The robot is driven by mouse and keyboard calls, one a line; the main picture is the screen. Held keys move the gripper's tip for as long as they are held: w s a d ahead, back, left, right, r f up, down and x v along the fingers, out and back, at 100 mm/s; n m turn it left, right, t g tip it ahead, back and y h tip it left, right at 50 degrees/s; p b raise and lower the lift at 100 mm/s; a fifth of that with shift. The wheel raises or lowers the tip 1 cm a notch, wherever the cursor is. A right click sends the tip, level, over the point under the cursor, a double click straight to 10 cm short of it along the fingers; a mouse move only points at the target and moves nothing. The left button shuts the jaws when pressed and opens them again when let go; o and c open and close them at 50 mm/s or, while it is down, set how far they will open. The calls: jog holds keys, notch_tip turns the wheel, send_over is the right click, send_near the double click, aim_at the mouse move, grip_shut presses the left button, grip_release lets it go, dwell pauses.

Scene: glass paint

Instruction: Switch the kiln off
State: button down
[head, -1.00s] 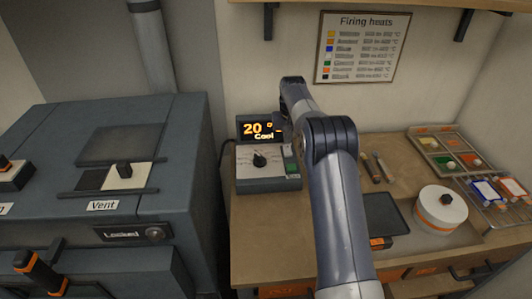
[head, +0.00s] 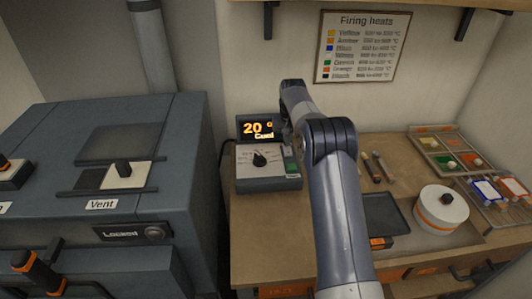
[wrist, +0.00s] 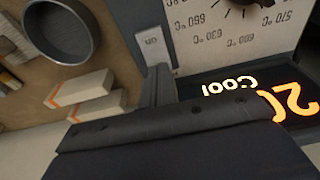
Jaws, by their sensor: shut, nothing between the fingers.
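The kiln (head: 105,150) is the large blue-grey box at the left in the head view. Its controller (head: 268,184) stands on the bench beside it, with a black dial (head: 260,159) and a green switch (head: 291,168) at its right. The display (head: 257,129) is lit in orange and reads 20 ° and Cool; it also shows in the wrist view (wrist: 235,88). My gripper (wrist: 159,78) is shut and empty, its tip close to the panel's "ON" label (wrist: 151,42). I cannot tell whether it touches. The switch is hidden in the wrist view.
A dark tray (head: 385,215), a round white pot (head: 441,210) and a colour tray (head: 450,155) are on the bench at the right. A Firing heats chart (head: 360,47) hangs behind. The kiln front reads Locked.

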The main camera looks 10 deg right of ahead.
jog(key=shift+f, duration=0.45)
jog(key=shift+r, duration=0.15)
notch_tip(320, 180, up, 7)
jog(key=p, duration=0.6)
jog(key=shift+f, duration=0.25)
notch_tip(320, 180, down, 7)
jog(key=b, duration=0.6)
jog(key=shift+r, duration=0.2)
